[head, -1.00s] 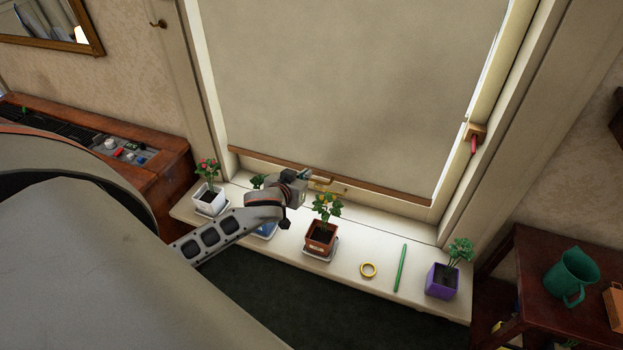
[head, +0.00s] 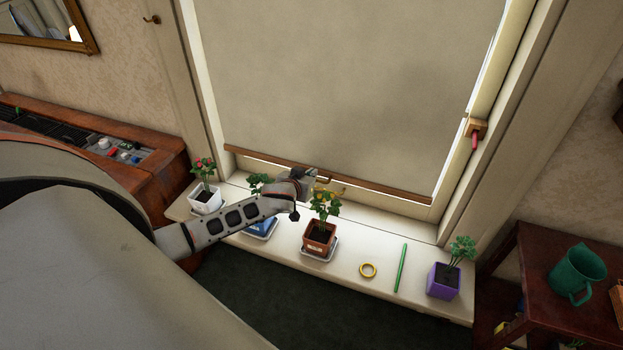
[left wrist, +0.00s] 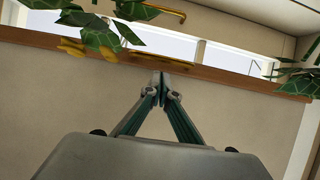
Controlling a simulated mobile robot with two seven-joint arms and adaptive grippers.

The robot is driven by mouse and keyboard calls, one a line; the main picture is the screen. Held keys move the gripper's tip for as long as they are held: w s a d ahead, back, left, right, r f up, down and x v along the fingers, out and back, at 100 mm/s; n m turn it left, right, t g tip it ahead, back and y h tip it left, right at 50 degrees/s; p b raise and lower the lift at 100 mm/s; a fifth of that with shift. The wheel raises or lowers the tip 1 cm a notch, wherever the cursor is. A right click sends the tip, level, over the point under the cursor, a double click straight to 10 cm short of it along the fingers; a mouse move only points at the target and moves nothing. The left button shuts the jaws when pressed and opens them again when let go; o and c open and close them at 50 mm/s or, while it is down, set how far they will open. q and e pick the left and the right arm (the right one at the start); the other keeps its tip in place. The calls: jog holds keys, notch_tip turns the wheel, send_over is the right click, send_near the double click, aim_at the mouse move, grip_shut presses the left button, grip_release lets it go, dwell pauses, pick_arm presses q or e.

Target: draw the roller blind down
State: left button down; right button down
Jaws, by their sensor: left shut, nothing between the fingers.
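The roller blind (head: 350,85) is a beige sheet covering most of the window. Its brown bottom bar (head: 385,190) hangs a little above the sill, with a bright strip of window below it. The bar also crosses the left wrist view (left wrist: 225,78). My left gripper (head: 311,174) is at the bar, left of its middle. In the left wrist view its fingertips (left wrist: 161,80) are shut together and empty, overlapping the bar; I cannot tell whether they touch it. My gripper hides a small part of the bar. My right gripper is not in view.
Brass window hardware (head: 330,190) shows beside my gripper. A side table (head: 525,285) stands at right.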

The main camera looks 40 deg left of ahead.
pick_arm(q)
jog(key=shift+s+f, duration=0.1)
jog(key=shift+f, duration=0.4)
notch_tip(320, 180, down, 5)
jog(key=shift+r+b, duration=0.1)
jog(key=shift+b, duration=1.1)
jog(key=shift+r, duration=0.1)
